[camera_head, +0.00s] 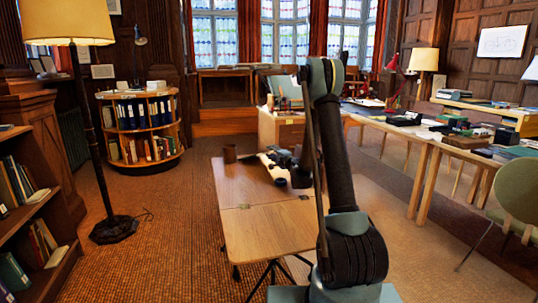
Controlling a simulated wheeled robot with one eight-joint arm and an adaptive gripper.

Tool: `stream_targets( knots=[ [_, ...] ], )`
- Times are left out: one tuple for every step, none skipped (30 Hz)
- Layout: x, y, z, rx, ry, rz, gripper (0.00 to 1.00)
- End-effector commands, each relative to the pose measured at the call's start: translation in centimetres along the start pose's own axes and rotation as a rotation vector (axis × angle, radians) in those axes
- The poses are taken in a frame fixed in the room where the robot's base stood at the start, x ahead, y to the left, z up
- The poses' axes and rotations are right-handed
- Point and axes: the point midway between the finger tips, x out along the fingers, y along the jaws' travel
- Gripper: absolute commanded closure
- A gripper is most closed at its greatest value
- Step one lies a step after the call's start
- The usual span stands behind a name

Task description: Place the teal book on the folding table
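The folding table (268,230) has a light wood top and dark folding legs, and stands in the middle just beyond my arm. I cannot make out for certain which book is the teal book. A teal-green flat item (517,153) lies on the right-hand table, and a teal spine (12,272) shows on the low left shelf. My arm rises in front of the folding table's right side. I cannot tell whether my gripper is open or holds anything.
A floor lamp (111,229) and round bookcase (146,128) stand left. Long tables (424,165) and a green chair (517,190) are right. Carpet left of the table is clear.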

Motion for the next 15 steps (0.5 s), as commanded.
stream_targets(
  knots=[
    [-0.9,0.0,-0.1,0.000,0.001,0.000,0.70],
    [-1.6,0.0,-0.1,0.000,0.001,0.000,0.70],
    [-2.4,0.0,-0.1,0.000,0.001,0.000,0.70],
    [-3.0,-0.1,-0.1,0.000,0.002,0.000,0.70],
    [-3.6,0.0,-0.1,0.000,0.002,0.000,0.70],
    [-4.3,0.0,-0.1,0.000,0.002,0.000,0.70],
    [-4.9,0.0,-0.1,0.000,0.002,0.000,0.70],
    [-5.5,0.0,-0.1,0.000,0.001,0.000,0.70],
    [-6.2,0.0,-0.1,0.000,0.001,0.000,0.70],
    [-6.7,0.0,-0.1,0.000,0.001,0.000,0.70],
    [-7.2,0.0,-0.1,0.000,0.001,0.000,0.70],
    [-7.8,0.0,0.0,0.000,0.001,0.000,0.70],
    [-8.1,0.0,0.0,0.000,0.001,0.000,0.70],
    [-8.5,0.0,0.0,0.000,0.001,0.000,0.70],
    [-8.9,0.0,0.0,0.000,0.001,0.000,0.70]
  ],
)
